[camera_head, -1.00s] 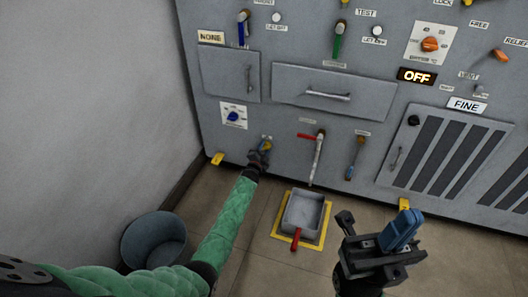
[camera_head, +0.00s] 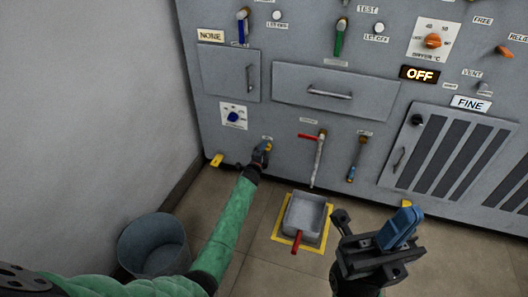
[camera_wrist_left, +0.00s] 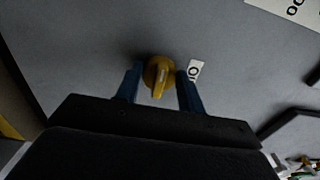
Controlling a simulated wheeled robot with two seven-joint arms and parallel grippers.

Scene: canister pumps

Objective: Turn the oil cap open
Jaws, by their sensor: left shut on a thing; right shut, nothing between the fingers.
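The oil cap (camera_wrist_left: 157,77) is a round yellow knob with a raised grip bar, on the grey panel of the machine. In the left wrist view it sits between the two blue fingers of my left gripper (camera_wrist_left: 160,88), which is shut on it. A small white label (camera_wrist_left: 194,71) is beside it, partly hidden by a finger. In the head view my left gripper (camera_head: 263,150) is at the low panel and mostly covers the cap. My right gripper (camera_head: 375,240) is shut and empty, away from the panel at lower right.
A grey tray (camera_head: 305,215) with a red handle stands on the floor in a yellow outline. A red-handled valve pipe (camera_head: 319,158) and another lever (camera_head: 356,158) are right of the cap. A grey bucket (camera_head: 152,243) stands by the left wall.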

